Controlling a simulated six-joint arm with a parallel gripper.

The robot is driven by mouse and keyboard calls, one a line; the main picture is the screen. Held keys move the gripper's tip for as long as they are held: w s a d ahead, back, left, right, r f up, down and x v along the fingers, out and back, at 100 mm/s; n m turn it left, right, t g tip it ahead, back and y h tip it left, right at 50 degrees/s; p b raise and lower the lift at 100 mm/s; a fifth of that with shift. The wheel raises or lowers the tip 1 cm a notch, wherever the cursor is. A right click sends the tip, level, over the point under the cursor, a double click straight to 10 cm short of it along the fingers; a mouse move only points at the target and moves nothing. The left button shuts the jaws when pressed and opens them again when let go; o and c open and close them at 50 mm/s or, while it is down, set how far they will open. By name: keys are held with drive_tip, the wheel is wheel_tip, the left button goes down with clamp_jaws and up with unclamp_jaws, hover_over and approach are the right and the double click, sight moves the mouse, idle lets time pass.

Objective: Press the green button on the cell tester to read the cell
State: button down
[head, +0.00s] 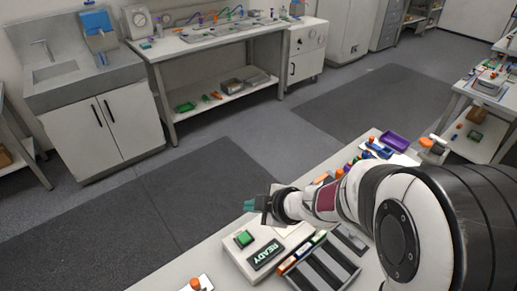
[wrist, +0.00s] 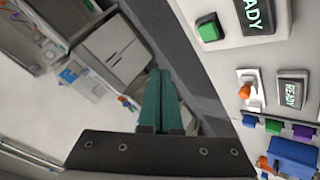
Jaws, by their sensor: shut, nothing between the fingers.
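The cell tester (head: 233,253) is a pale box on the near bench with a green button (head: 243,238) and a dark display (head: 266,254) reading READY. In the wrist view the green button (wrist: 208,28) is at the upper right, beside its display (wrist: 255,14). My gripper (head: 250,205) is shut and empty, above and behind the tester in the head view, apart from the button. Its teal fingers (wrist: 161,98) are together in the wrist view, left of the button. The button's face is in clear sight.
A rack with dark channels and coloured cells (head: 318,270) stands right of the tester. An orange switch (head: 195,284) is at the bench's front left. A second READY display (wrist: 291,92) and a blue object (wrist: 292,155) show in the wrist view. Floor lies beyond the bench edge.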

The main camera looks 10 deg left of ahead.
sight(248, 239)
drive_tip(key=shift+s+a+f+n+g+y, duration=0.3)
drive_tip(key=shift+s+a+n+g, duration=0.15)
drive_tip(key=shift+a, duration=0.2)
drive_tip(key=shift+f, duration=4.4)
drive_tip(key=shift+f, duration=0.1)
drive_tip(key=shift+f, duration=0.3)
drive_tip(key=shift+f, duration=0.5)
drive_tip(key=shift+r, duration=0.95)
